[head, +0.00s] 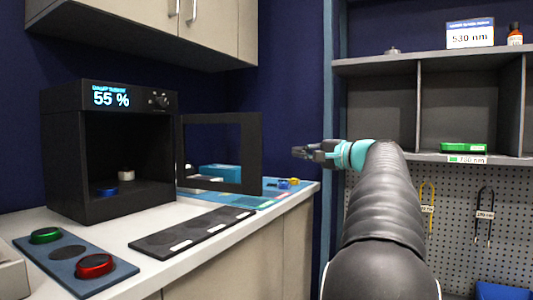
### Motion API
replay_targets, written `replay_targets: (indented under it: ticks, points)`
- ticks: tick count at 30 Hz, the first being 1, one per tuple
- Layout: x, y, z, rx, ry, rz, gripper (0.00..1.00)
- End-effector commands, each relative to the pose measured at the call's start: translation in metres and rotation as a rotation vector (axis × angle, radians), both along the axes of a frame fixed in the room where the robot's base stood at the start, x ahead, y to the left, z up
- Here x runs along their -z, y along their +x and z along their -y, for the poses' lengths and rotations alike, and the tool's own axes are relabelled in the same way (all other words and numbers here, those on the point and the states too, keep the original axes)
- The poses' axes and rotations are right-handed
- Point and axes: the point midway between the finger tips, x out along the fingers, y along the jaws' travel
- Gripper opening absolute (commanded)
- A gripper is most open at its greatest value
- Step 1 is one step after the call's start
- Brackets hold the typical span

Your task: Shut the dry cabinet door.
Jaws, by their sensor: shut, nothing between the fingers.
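The dry cabinet (62,155) is a black box at the left of the head view, with a "55 %" display on top. Its door (252,150), a black frame around a clear pane, stands wide open, swung out to the right of the cabinet. Inside the cabinet are a small blue item (107,191) and a small white item (126,175). My gripper (298,152) is shut and empty. It points left, in the air to the right of the door's free edge, with a gap between them in the picture. I cannot tell their depth difference.
A black tray (190,233) lies on the white counter (150,217) before the door. A blue panel (68,257) with green and red round parts is front left. A blue box (220,171) shows through the door. Shelves (400,64) stand right, wall cupboards (140,10) above.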

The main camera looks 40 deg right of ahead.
Motion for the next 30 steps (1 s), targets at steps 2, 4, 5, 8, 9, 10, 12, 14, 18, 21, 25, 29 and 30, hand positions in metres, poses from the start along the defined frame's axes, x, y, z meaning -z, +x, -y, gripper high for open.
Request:
replay_targets:
  ticks: [2,4,5,8,9,10,12,14,18,21,25,29,30]
  points:
    - [-0.001,0.007,0.0,-0.001,0.001,0.002,0.0]
    - [-0.001,0.016,-0.002,-0.002,0.002,0.001,0.0]
    - [-0.001,0.021,-0.004,-0.003,0.002,0.001,0.0]
    - [-0.001,0.039,-0.007,-0.004,0.001,0.0,0.0]
    - [-0.001,0.046,-0.008,-0.003,0.001,0.0,0.0]
    - [-0.001,0.052,-0.009,-0.004,0.001,-0.001,0.0]
    - [-0.001,0.064,-0.012,-0.004,0.001,-0.001,0.0]
    - [-0.001,0.074,-0.014,-0.005,0.0,-0.001,0.0]
    - [-0.001,0.096,-0.019,-0.006,0.0,-0.002,0.0]
    - [-0.001,0.092,-0.028,-0.003,-0.001,0.0,0.0]
    - [0.0,0.085,-0.04,-0.003,0.0,-0.001,0.0]
    - [0.0,0.08,-0.048,-0.003,0.0,-0.001,0.0]
    - [0.0,0.079,-0.05,-0.003,0.0,-0.001,0.0]
